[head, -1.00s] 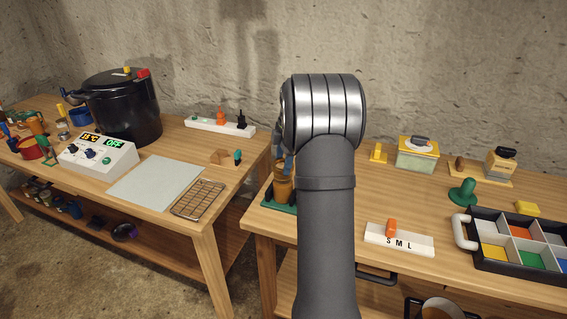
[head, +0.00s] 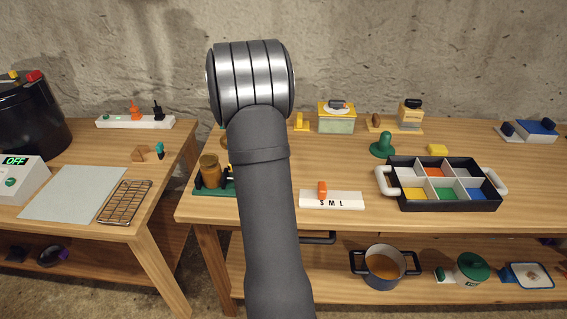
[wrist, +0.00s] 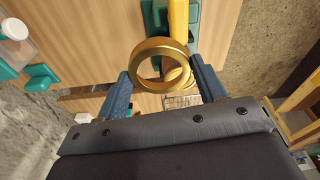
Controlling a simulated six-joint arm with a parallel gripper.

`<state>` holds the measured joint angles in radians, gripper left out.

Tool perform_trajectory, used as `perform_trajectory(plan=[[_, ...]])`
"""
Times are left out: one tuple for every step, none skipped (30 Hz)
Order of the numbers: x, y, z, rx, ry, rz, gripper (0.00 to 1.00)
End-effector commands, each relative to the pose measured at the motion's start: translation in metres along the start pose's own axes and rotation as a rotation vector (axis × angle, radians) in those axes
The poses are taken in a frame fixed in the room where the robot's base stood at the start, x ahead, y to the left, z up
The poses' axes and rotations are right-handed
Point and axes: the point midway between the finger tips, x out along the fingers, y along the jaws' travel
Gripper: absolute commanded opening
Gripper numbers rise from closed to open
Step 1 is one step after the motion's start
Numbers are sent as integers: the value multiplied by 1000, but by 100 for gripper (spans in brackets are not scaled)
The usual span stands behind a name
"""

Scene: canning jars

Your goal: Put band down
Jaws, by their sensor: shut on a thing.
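The band is a gold metal ring (wrist: 160,45) in the wrist view. My gripper (wrist: 161,67) has its two blue fingers on either side of it and is shut on it. Through the ring part of another round gold thing shows, too covered to name. In the head view my own arm hides the gripper and the band. An amber jar (head: 209,171) stands in a green holder (head: 228,189) on the right-hand bench, partly behind my arm.
A white S M L block (head: 332,200) with an orange peg sits right of my arm. Beyond it are a black divided tray (head: 447,204) and a green knobbed thing (head: 383,146). The left bench holds a wire rack (head: 125,201) and a pale mat (head: 72,192). Bare wood lies right of the tray.

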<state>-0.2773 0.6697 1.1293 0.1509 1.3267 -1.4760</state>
Motion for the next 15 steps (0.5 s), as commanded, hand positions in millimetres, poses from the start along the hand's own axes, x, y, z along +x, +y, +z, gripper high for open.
perform_trajectory(plan=[[0,3,21,109,0,17,36],[0,5,32,175,0,25,36],[0,6,46,261,0,39,36],[0,8,56,324,0,48,36],[0,9,66,389,1,58,36],[0,10,80,473,1,70,36],[0,10,91,537,0,79,36],[0,10,101,599,0,90,36],[0,11,115,682,0,102,36],[0,10,124,744,0,111,36],[0,10,135,805,0,121,36],[0,10,148,886,0,132,36],[-1,9,158,949,1,141,36],[-1,9,168,1007,1,151,36],[-1,7,181,1088,0,163,36]])
